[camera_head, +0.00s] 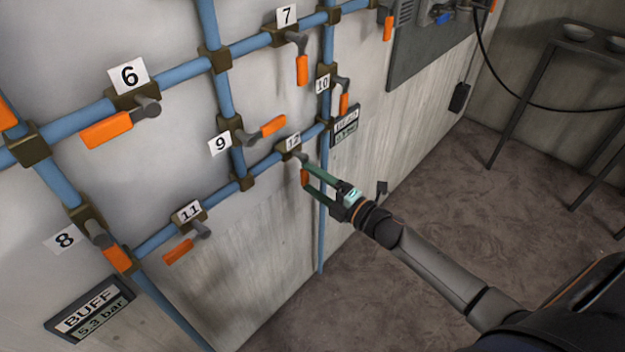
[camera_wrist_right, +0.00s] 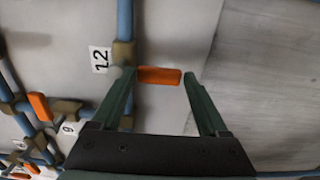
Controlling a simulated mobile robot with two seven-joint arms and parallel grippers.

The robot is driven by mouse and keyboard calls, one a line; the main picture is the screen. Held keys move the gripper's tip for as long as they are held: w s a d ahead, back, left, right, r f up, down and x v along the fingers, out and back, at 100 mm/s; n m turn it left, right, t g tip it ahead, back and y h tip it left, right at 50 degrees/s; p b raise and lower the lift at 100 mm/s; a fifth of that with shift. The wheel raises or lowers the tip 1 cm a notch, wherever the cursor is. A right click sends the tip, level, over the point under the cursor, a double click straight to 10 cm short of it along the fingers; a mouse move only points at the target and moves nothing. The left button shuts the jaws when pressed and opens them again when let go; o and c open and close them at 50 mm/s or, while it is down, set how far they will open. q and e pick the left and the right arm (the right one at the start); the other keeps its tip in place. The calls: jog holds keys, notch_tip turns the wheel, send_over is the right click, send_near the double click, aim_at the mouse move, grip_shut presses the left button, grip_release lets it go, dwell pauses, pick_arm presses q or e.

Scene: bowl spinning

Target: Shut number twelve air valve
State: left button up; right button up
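The number 12 valve (camera_head: 293,148) sits on a blue pipe run on the wall, with a white "12" tag. Its orange handle (camera_head: 304,177) hangs down, across the pipe. In the right wrist view the orange handle (camera_wrist_right: 160,76) points away from the pipe, beside the tag (camera_wrist_right: 100,60). My right gripper (camera_head: 308,179) is at the handle, with green fingers spread. In the wrist view the right gripper (camera_wrist_right: 158,82) has one finger near the handle's pivot end and the other by its free end. I cannot tell whether either touches it. My left gripper is not in view.
The number 9 valve (camera_head: 236,130) is up and left, number 11 (camera_head: 190,219) lower left, number 10 (camera_head: 335,86) above. A gauge panel (camera_head: 346,124) is close by on the right. The floor (camera_head: 440,190) is clear towards a metal table (camera_head: 545,80).

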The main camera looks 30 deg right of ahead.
jog(key=o, duration=0.3)
jog(key=shift+s+d, duration=0.15)
jog(key=shift+s, duration=0.35)
jog(key=v, duration=1.1)
jog(key=shift+s, duration=0.2)
jog(key=shift+r, duration=0.1)
